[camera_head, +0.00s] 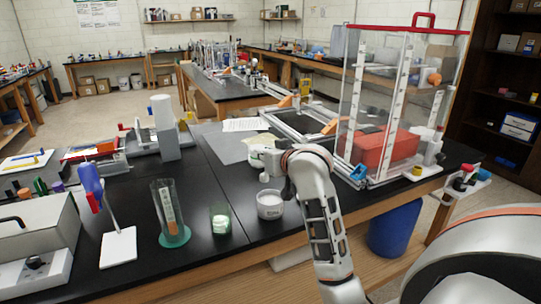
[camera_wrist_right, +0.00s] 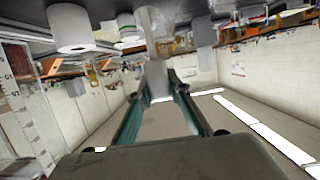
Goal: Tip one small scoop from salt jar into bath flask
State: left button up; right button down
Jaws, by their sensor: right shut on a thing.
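A white tub (camera_head: 269,211) with white contents stands near the front edge of the black bench; it looks like the salt jar. To its left stands a small green glass vessel (camera_head: 220,222) with a pale patch inside, possibly the bath flask. My right gripper (camera_head: 272,160) is above and behind the white tub. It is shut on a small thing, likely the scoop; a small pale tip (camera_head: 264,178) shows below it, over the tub. In the wrist view the fingers (camera_wrist_right: 158,88) close on a pale narrow piece. Whether the scoop holds salt cannot be seen. My left gripper is out of view.
A tall clear cylinder on a green base (camera_head: 175,238) and a white stand with a blue-handled tool (camera_head: 118,247) are further left. A clear-walled frame with a red box (camera_head: 388,150) stands right of my arm. Bare bench lies behind the green vessel.

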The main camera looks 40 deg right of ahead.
jog(key=w+a+r, duration=0.1)
jog(key=w+a, duration=0.1)
jog(key=a, duration=1.4)
jog(key=s+d+f+m+t+y, duration=0.1)
jog(key=d+f+m+t+y, duration=0.2)
jog(key=d+f+m, duration=0.6)
jog(key=shift+s+d+f+m+y, duration=0.2)
jog(key=shift+s+f+m+y, duration=0.3)
jog(key=shift+m, duration=1.3)
jog(key=shift+w, duration=0.15)
dwell(0.4)
